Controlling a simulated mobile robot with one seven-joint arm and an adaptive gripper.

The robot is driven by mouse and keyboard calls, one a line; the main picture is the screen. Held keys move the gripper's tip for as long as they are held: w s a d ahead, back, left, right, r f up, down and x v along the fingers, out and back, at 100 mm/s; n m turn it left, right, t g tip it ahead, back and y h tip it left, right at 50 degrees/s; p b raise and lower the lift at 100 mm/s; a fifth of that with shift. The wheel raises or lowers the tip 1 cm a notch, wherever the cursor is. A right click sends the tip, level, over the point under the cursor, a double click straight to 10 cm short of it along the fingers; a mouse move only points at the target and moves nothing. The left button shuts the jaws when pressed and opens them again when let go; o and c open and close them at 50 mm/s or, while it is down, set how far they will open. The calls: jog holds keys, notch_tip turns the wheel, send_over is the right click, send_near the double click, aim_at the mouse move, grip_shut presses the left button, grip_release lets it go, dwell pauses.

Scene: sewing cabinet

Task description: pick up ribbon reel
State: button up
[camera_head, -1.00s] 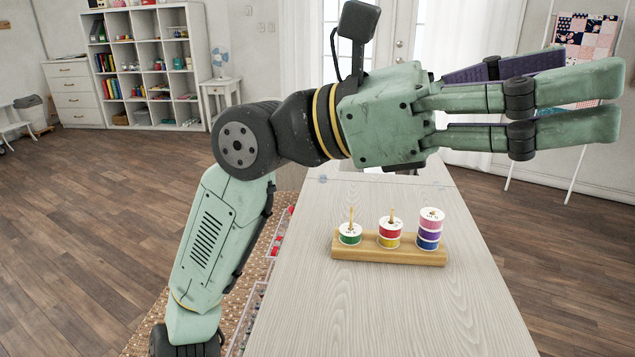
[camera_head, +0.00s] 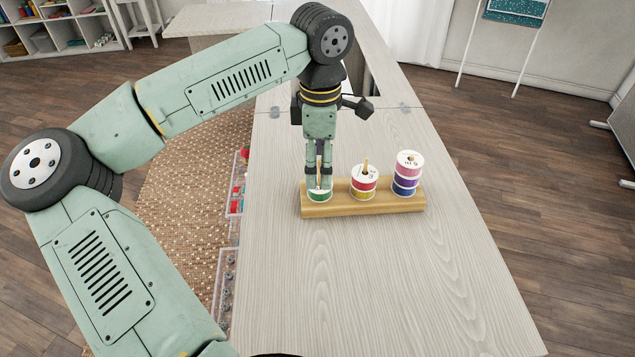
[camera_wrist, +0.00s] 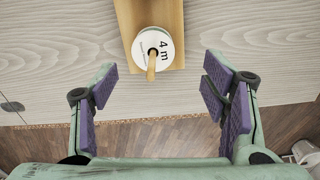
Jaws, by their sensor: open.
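A wooden stand (camera_head: 343,209) on the pale table holds ribbon reels on upright pegs. The left peg has a single green reel (camera_head: 319,195). The middle peg has a red reel (camera_head: 364,184) over a yellow one, and the right peg a pink reel (camera_head: 409,166) over purple and blue ones. My gripper (camera_head: 319,187) points down at the left peg; its fingers partly hide the green reel in the head view. In the wrist view, a white-topped reel marked "4 m" (camera_wrist: 165,43) with its peg lies ahead, between and beyond the open, empty jaws (camera_wrist: 160,105). Contact is not visible.
Clear trays of small parts (camera_head: 229,262) run along the table's left side, beside a perforated tan surface (camera_head: 185,195). The table (camera_head: 370,290) is clear in front of the stand. The red and yellow stack stands close to my gripper's right.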

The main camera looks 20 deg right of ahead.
jog(key=shift+w+d+f+p, duration=0.15)
jog(key=shift+f+p, duration=0.2)
jog(key=shift+f, duration=0.65)
jog(key=shift+w+d+f+p, duration=0.1)
jog(key=shift+f+p, duration=0.3)
jog(key=shift+f, duration=0.65)
jog(key=shift+w+d+f+p, duration=0.15)
jog(key=shift+f+p, duration=0.2)
jog(key=shift+f, duration=0.65)
jog(key=shift+s, duration=0.1)
jog(key=shift+c, duration=0.5)
jog(key=c, duration=1)
jog(key=shift+r, duration=0.1)
notch_tip(320, 180, up, 18)
jog(key=b, duration=0.3)
